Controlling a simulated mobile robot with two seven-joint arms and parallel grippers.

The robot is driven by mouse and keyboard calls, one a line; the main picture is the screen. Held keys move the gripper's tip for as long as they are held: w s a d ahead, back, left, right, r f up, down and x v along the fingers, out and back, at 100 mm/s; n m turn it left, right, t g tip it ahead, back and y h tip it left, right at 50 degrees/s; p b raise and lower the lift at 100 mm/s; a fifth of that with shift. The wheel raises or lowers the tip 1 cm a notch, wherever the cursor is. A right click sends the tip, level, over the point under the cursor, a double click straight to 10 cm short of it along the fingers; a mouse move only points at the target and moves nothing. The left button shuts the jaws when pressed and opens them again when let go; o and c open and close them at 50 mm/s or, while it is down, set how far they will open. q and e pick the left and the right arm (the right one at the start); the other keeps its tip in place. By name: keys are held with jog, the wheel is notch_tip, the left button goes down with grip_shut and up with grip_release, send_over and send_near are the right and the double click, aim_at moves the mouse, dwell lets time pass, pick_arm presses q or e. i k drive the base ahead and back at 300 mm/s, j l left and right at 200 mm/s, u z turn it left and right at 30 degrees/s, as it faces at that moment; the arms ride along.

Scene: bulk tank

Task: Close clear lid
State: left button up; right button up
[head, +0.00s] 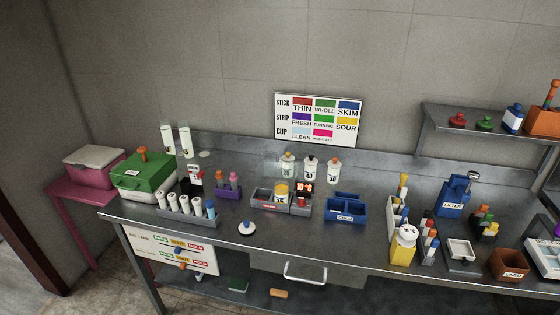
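A faint clear panel (271,170), which looks like the clear lid, stands raised behind a small grey box (262,197) near the middle of the steel counter. Its edges are hard to make out. The grey box is open on top, and a jar with a yellow band (281,190) stands in it. Bottles with number labels, including one marked 25 (287,170), stand behind the box, close to the panel. Neither of my grippers is in view.
A dark red and grey block (301,201) sits at the box's right, and a blue tray (346,212) stands further right. A white knobbed disc (247,228) lies in front. The counter (300,240) is clear before the box, above a drawer handle (305,274).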

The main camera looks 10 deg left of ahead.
aim_at(265, 152)
jog(key=i+j, duration=0.15)
jog(key=j, duration=0.25)
jog(key=i+j+z, duration=0.15)
jog(key=j, duration=0.2)
jog(key=i+j, duration=0.1)
jog(key=j, duration=0.3)
jog(key=i+j+z, duration=0.1)
jog(key=j, duration=0.3)
